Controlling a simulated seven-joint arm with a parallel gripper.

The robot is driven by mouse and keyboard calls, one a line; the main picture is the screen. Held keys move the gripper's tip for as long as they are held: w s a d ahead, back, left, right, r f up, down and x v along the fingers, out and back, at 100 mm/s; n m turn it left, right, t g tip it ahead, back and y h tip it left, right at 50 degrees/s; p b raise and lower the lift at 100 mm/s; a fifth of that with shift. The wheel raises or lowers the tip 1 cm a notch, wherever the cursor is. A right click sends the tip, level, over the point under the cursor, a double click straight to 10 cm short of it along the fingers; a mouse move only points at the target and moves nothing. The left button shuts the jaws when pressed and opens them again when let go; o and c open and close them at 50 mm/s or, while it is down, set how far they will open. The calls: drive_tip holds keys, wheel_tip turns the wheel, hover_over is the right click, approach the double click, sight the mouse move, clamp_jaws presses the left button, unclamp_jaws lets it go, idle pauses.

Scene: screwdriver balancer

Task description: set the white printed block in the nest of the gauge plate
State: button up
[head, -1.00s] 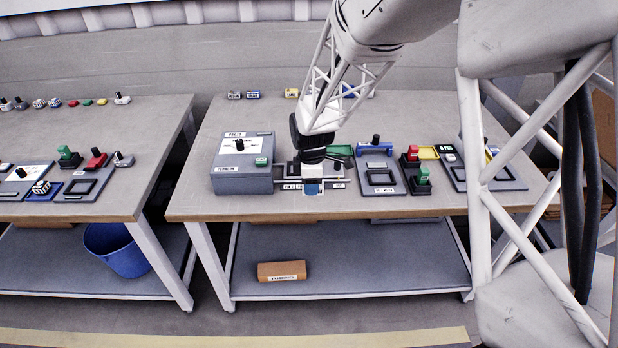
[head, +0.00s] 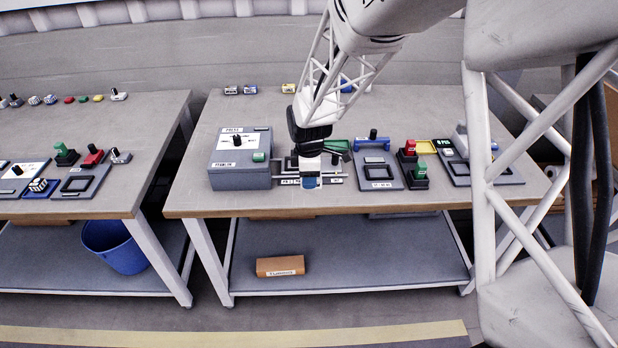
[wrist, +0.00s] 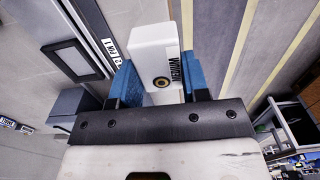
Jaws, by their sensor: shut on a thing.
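My gripper (head: 309,181) is shut on the white printed block (wrist: 158,58). In the wrist view the block stands out between the blue finger pads, with a dark "MEDIUM" label and a round hole on it. In the head view the block is mostly hidden by my gripper. My gripper is near the table's front edge, in front of a low labelled fixture. A grey plate with a black square-framed nest, probably the gauge plate (head: 382,185), lies to its right. It also shows at upper left in the wrist view (wrist: 88,22). Its nest looks empty.
A grey press box (head: 239,178) stands left of my gripper. Red and green blocks (head: 411,148) stand right of the framed plate, and another framed plate (head: 510,175) lies farther right. Small cylinders (head: 240,89) lie at the back. The table behind my gripper has free room.

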drive_tip(key=shift+r, duration=0.2)
drive_tip(key=shift+d, duration=0.1)
drive_tip(key=shift+w+d, duration=0.4)
drive_tip(key=w+d, duration=0.5)
drive_tip(key=d, duration=0.3)
hover_over(377, 173)
drive_tip(key=shift+f, duration=0.2)
drive_tip(key=shift+a+f, duration=0.1)
drive_tip(key=shift+f, duration=3)
